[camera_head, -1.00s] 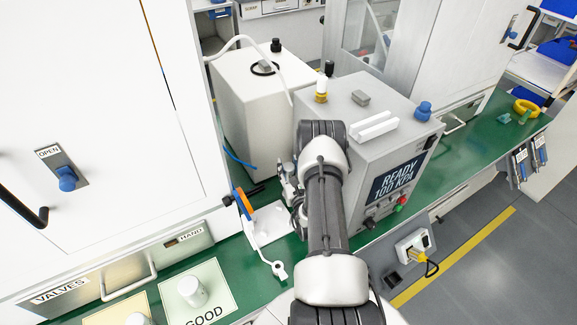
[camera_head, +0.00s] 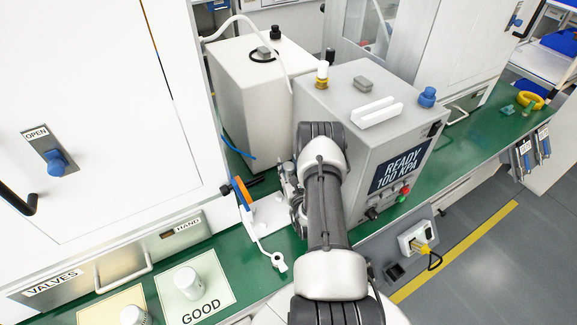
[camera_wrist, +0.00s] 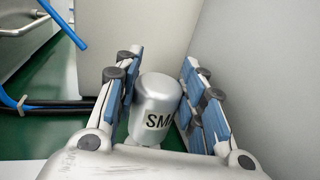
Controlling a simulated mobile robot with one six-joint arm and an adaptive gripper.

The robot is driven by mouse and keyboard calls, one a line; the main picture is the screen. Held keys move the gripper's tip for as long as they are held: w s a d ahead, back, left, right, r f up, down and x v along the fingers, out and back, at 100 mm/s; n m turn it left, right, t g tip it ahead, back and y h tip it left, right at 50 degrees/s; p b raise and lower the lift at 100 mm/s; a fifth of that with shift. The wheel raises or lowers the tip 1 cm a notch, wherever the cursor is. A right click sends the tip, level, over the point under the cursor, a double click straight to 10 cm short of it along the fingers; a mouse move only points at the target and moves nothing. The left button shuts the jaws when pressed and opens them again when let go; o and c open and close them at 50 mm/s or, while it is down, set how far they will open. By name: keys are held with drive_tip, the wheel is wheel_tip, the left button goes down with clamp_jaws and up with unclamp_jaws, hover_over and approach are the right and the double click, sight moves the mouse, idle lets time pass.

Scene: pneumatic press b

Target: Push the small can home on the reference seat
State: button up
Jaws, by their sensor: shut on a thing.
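My gripper (camera_wrist: 158,66) is shut on a silver can (camera_wrist: 157,100) in the wrist view, with blue-padded fingers on both sides. The can stands about upright in that picture. Its label starts with "SM"; the rest is cut off by the right finger. The can's foot is hidden by my gripper's body, so I cannot tell whether it touches a seat. In the head view my arm hides most of the gripper and the can. A white fixture plate (camera_head: 270,214) with an orange lever (camera_head: 242,192) lies just left of the gripper. I cannot make out the reference seat.
A grey press box (camera_head: 340,98) reading "READY 100 KPA" stands close to the right of my arm. A cream tank (camera_head: 240,105) stands behind. A white can (camera_head: 188,282) stands on the "GOOD" mat (camera_head: 218,270), another (camera_head: 132,316) on the yellow mat. A blue hose (camera_wrist: 66,25) runs nearby.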

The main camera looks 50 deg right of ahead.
sight(290, 176)
drive_tip(key=shift+f+b, duration=1.5)
drive_tip(key=shift+f, duration=0.05)
drive_tip(key=o, duration=1.2)
drive_tip(key=v, duration=1.2)
drive_tip(key=shift+s, duration=0.1)
